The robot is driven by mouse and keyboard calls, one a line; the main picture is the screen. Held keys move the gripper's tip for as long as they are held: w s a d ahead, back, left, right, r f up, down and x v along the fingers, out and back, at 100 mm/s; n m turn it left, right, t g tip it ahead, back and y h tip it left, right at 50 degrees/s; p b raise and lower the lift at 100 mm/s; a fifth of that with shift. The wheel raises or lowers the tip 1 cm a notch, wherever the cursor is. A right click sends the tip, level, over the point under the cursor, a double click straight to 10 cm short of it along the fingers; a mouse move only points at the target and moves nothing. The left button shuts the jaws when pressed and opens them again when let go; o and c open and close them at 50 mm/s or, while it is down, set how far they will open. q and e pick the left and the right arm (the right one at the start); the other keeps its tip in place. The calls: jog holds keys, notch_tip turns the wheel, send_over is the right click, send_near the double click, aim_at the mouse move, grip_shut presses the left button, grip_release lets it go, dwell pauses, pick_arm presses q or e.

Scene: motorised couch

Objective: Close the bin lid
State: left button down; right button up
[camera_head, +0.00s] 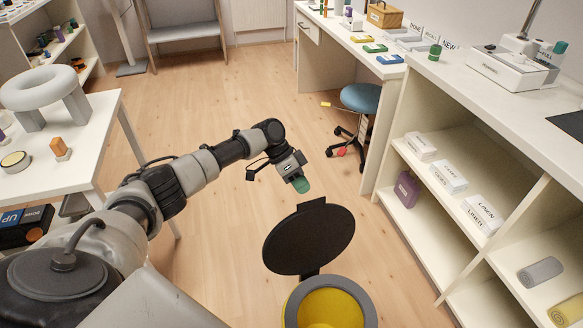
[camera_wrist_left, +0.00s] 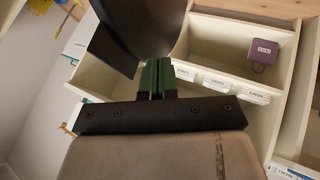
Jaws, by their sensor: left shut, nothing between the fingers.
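The bin (camera_head: 289,306) stands on the floor at the bottom of the head view, with a grey rim and a yellow inside. Its round black lid (camera_head: 310,240) is open, raised on the far side of the opening, with a small tab at its top edge. My left gripper (camera_head: 301,185) is just beyond the lid's top edge, with green fingertips shut and empty. In the left wrist view the green fingers (camera_wrist_left: 156,77) point at the dark lid (camera_wrist_left: 140,28). I cannot tell whether they touch it. My right gripper is not in view.
A white shelf unit (camera_head: 408,168) with labelled boxes and rolls stands right of the bin. A white table (camera_head: 88,147) with a grey ring-shaped object is at the left. A blue stool (camera_head: 360,98) stands farther back. The wooden floor between is mostly clear.

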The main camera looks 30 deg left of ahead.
aim_at(315, 206)
pick_arm(q)
jog(key=s+d, duration=0.1)
jog(key=s+d+p, duration=0.1)
jog(key=shift+s+d+r, duration=0.2)
jog(key=shift+d+r, duration=0.15)
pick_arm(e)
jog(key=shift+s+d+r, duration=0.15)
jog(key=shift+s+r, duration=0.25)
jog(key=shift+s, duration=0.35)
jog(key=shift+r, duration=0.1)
